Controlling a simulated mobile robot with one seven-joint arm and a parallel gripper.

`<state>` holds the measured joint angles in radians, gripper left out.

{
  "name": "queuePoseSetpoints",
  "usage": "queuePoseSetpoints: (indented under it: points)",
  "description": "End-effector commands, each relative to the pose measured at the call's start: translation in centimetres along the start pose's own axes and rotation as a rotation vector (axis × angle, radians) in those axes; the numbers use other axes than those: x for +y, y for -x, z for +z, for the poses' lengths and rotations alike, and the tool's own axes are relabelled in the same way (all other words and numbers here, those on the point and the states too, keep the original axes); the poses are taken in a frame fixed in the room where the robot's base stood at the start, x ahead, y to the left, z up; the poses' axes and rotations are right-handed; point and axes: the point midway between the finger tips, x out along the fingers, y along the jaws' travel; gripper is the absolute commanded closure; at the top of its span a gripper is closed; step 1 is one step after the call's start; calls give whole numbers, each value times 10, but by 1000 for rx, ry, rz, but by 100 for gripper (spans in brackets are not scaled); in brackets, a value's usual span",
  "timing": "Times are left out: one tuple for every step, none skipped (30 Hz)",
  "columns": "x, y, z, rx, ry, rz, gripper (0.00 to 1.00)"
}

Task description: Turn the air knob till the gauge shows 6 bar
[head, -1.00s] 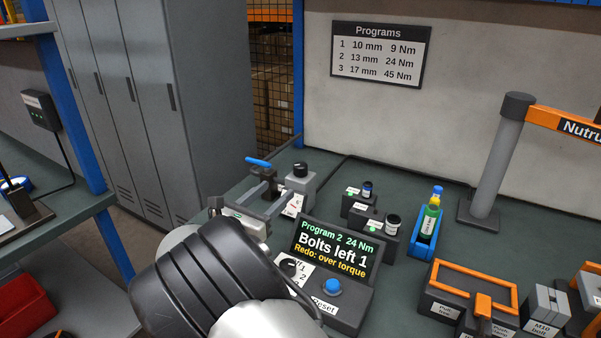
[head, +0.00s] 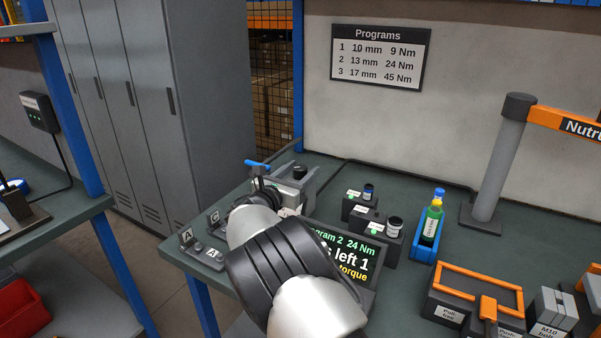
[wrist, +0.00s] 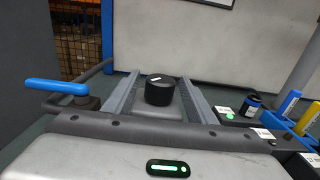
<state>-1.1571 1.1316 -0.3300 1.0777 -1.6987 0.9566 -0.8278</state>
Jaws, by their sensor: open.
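The air knob (wrist: 160,90) is a short black cylinder with a white mark on top, standing on a grey housing (wrist: 160,115). It also shows small in the head view (head: 300,172), behind my gripper. My gripper (wrist: 159,77) is open, and its two grey fingers appear on either side of the knob in the wrist view, with gaps on both sides. I cannot tell whether the fingertips are down at the knob's height. The gauge face on the housing's front is hidden behind my gripper and arm, so its reading is not visible.
A blue lever valve (wrist: 57,86) stands close to the left finger. Small black blocks with bottles (head: 366,205) and a blue holder (head: 427,240) stand to the right. The torque display (head: 352,262) is partly hidden by my arm. A grey post (head: 497,160) stands further right.

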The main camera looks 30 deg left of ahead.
Motion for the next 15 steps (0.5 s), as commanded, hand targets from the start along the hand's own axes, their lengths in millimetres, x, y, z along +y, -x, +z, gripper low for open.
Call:
queuePoseSetpoints:
  points:
    - [0,0,0,0,0,0,49]
    - [0,0,0,0,0,0,49]
    - [0,0,0,0,0,0,49]
    - [0,0,0,0,0,0,52]
    - [0,0,0,0,0,0,57]
    - [0,0,0,0,0,0,64]
    - [0,0,0,0,0,0,69]
    - [0,0,0,0,0,0,74]
    - [0,0,0,0,0,0,81]
    - [0,0,0,0,0,0,86]
    - [0,0,0,0,0,0,90]
    - [0,0,0,0,0,0,90]
    - [0,0,0,0,0,2,90]
    - [0,0,0,-1,0,7,90]
    - [0,0,0,-3,-1,18,90]
